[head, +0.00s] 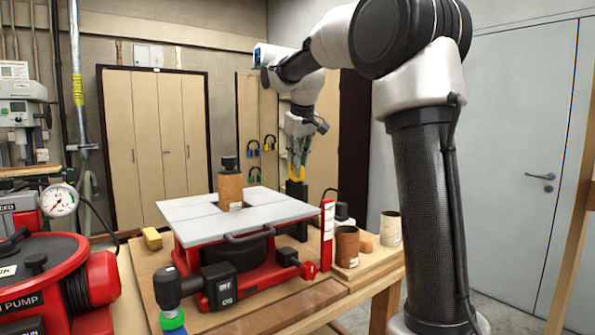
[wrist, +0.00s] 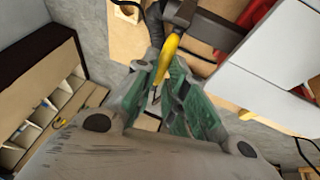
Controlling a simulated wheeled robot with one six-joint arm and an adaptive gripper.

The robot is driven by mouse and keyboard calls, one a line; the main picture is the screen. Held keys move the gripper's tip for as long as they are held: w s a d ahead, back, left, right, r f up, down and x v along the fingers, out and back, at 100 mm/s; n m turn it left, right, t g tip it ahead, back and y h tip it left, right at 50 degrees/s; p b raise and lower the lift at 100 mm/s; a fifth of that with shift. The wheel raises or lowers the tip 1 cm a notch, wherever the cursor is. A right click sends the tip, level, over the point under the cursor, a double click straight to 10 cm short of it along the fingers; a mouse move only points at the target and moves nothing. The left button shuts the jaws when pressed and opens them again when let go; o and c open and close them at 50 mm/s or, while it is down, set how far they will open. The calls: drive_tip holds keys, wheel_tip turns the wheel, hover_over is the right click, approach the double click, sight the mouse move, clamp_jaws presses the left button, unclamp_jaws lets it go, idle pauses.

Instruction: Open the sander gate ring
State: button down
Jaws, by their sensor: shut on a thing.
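The sander (head: 190,255) stands on the wooden bench, with a pale grey table (head: 270,208) and a red body. The yellow gate ring (head: 294,173) shows behind the table's far right corner, above a black post-like part (head: 297,190). My gripper (head: 299,158) reaches down to the ring from above. In the wrist view the ring shows as a curved yellow bar (wrist: 168,55) between the green-padded fingertips of my gripper (wrist: 166,75), which is shut on it. The fingers hide part of the ring. The dark part (wrist: 205,25) lies just past it.
A wooden cylinder (head: 230,188) with a black knob stands on the sander table. Brown (head: 347,247) and pale (head: 391,228) tubes stand at the bench's right. A red pump (head: 45,270) fills the lower left. Cabinets stand behind.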

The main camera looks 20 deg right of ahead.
drive_tip(key=shift+r, duration=0.1)
drive_tip(key=c, duration=1.5)
unclamp_jaws()
drive_tip(key=v, duration=1.2)
drive_tip(key=shift+s, duration=0.1)
drive_tip(key=s+f+m, duration=0.1)
drive_tip(key=s+f, duration=0.7)
drive_tip(key=s, duration=0.2)
drive_tip(key=s+f, duration=0.9)
drive_tip(key=s, duration=0.1)
drive_tip(key=s+f+m+y, duration=0.1)
drive_tip(key=s+f, duration=0.7)
drive_tip(key=s, duration=0.2)
drive_tip(key=shift+s+a+f+m, duration=0.25)
drive_tip(key=shift+s+f+m, duration=0.05)
drive_tip(key=shift+s+f, duration=0.1)
